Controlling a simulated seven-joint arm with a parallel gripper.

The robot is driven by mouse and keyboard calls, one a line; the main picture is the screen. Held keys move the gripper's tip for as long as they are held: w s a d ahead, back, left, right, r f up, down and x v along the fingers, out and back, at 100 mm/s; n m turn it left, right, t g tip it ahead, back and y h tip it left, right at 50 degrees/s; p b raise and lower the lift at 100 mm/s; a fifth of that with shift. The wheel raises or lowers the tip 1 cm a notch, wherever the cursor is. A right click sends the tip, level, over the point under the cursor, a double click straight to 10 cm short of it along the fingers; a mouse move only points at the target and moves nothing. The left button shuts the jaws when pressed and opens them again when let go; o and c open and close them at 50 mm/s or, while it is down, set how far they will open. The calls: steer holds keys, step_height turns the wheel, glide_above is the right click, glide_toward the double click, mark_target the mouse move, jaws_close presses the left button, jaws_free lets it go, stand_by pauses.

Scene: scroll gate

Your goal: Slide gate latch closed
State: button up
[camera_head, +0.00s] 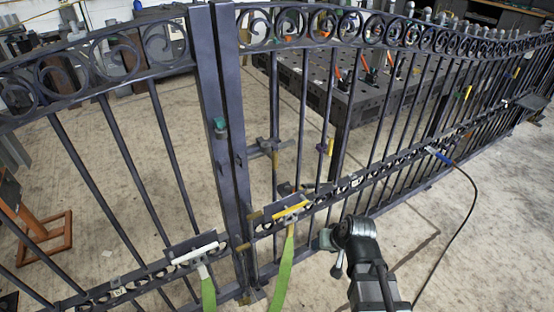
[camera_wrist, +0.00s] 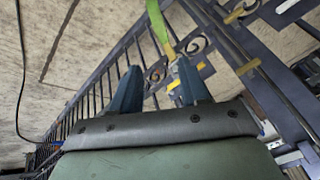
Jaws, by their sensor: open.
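The dark metal scroll gate (camera_head: 230,130) has two leaves whose tall posts stand side by side, nearly touching. A grey latch-like fitting (camera_head: 268,147) sits on the right leaf beside its post, at mid height; I cannot tell its exact bolt position. My gripper (camera_head: 326,239) is in front of the right leaf, low and to the right of that fitting, apart from it. In the wrist view my gripper (camera_wrist: 157,84) has its two dark blue fingers spread with nothing held between them. Gate bars and scrolls (camera_wrist: 195,45) lie beyond the fingertips.
Green straps (camera_head: 284,268) hang from a yellow-edged clamp (camera_head: 288,208) and a white clamp (camera_head: 195,254) on the lower rail. A black cable (camera_head: 462,215) runs from the rail to the floor. A perforated table (camera_head: 370,85) stands behind the gate.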

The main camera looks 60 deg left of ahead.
steer(key=s+a+r+n+y, duration=0.2)
steer(key=s+a+r+y, duration=0.1)
steer(key=a+r, duration=0.65)
steer(key=n+y, duration=0.4)
steer(key=y, duration=0.2)
glide_toward(276, 159)
steer(key=shift+h, duration=0.3)
steer(key=x, duration=1.1)
steer(key=shift+a+r, duration=0.1)
steer(key=shift+r, duration=0.1)
steer(key=shift+c, duration=0.3)
jaws_close()
